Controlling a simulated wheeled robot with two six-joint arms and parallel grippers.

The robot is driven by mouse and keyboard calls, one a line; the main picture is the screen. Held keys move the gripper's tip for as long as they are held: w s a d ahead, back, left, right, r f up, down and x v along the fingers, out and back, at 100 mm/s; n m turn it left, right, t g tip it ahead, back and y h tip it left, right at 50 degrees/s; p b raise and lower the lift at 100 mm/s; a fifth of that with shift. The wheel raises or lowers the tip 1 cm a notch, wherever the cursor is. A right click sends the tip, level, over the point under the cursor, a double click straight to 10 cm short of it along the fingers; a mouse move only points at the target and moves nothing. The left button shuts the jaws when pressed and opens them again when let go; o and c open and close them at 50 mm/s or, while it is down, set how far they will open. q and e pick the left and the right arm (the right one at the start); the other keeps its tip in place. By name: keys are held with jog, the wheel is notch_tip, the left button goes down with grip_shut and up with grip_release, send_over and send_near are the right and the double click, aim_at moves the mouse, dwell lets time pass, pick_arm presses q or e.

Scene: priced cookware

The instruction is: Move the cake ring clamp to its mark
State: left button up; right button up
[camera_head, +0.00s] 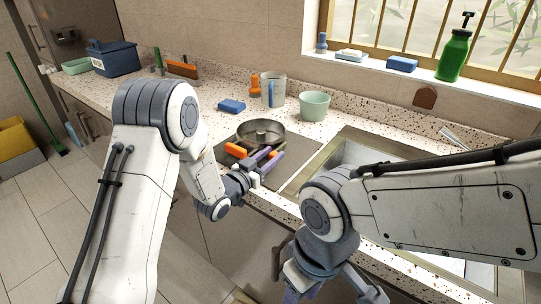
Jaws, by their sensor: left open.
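A grey round cake ring pan (262,128) with a raised centre stands on a dark mat (297,148) on the counter, left of the sink. An orange piece (236,150), perhaps the clamp, lies at the pan's front left side. My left gripper (267,161), with purple fingers, is open just in front of the pan and right of the orange piece. Whether its fingers touch anything cannot be told. My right gripper (330,290) is low at the bottom edge, partly cut off, and its jaw state is unclear. I cannot make out a distinct mark.
Behind the pan are a blue sponge (231,106), a grey cup (273,90) and a pale green bowl (314,105). The sink (360,150) is at right, partly behind my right arm. A dark blue bin (114,58) stands at the far left. Counter left of the sponge is fairly clear.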

pick_arm(q)
grip_shut()
dwell(0.5)
jog(key=shift+a, duration=0.1)
dwell(0.8)
